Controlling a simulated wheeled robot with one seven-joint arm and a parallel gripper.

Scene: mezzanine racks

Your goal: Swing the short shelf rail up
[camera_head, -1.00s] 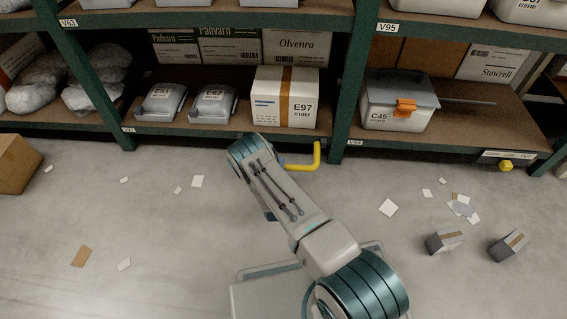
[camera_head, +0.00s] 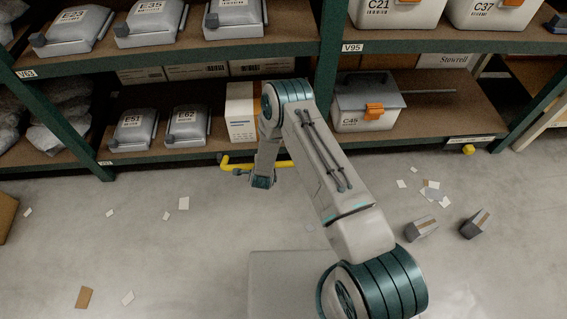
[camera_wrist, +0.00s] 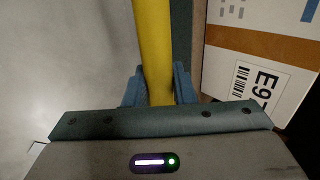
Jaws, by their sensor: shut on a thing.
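The short shelf rail is a yellow bar (camera_head: 232,165) in front of the lowest shelf's edge, below box E97. My gripper (camera_head: 242,172) is at the rail, left of my forearm. In the wrist view the yellow rail (camera_wrist: 153,45) runs straight between the two blue-grey fingers of my gripper (camera_wrist: 158,88), which are shut on it. The rail's far end is out of that view.
Carton E97 (camera_head: 240,117) stands on the shelf just behind the rail; its label side (camera_wrist: 255,70) is close right of it in the wrist view. Bags E51 (camera_head: 135,130) and E62 (camera_head: 186,127) are to the left. Small boxes (camera_head: 422,229) and paper scraps lie on the floor.

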